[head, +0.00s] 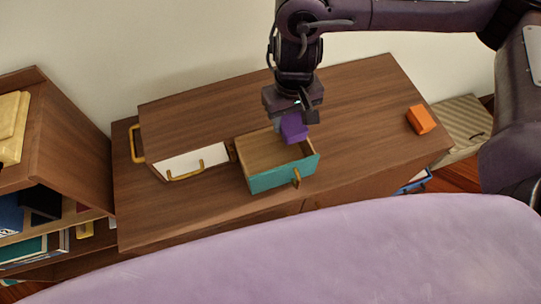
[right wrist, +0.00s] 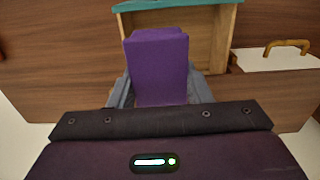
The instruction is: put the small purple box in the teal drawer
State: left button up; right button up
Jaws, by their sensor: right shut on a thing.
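The small purple box (head: 293,127) is held in my right gripper (head: 291,117), which is shut on it. In the head view the box is above the back right part of the open teal drawer (head: 275,178). The drawer is pulled out and its visible wooden floor is bare. In the right wrist view the purple box (right wrist: 157,65) stands between the gripper fingers (right wrist: 158,92), with the drawer's teal front (right wrist: 175,4) beyond it. Whether the box touches the drawer is hard to tell. My left gripper is not in view.
A white-fronted drawer (head: 192,162) with a gold handle is left of the teal one. An orange box (head: 420,120) lies at the right end of the brown cabinet top (head: 365,90). A bookshelf (head: 75,165) stands at the left. A lilac surface (head: 300,255) fills the foreground.

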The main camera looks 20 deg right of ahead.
notch_tip(320, 180, down, 5)
jog(key=b, duration=0.3)
send_over(285, 161)
notch_tip(285, 161, down, 8)
jog(key=shift+r, duration=0.1)
jog(key=shift+f, duration=0.55)
notch_tip(285, 161, down, 3)
jog(key=shift+f+b, duration=0.2)
jog(key=shift+b, duration=0.6)
jog(key=shift+f, duration=0.15)
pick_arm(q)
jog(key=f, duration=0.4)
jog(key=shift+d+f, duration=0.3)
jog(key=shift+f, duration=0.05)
pick_arm(e)
jog(key=o, duration=1)
jog(key=shift+f, duration=0.1)
jog(key=shift+c, duration=0.2)
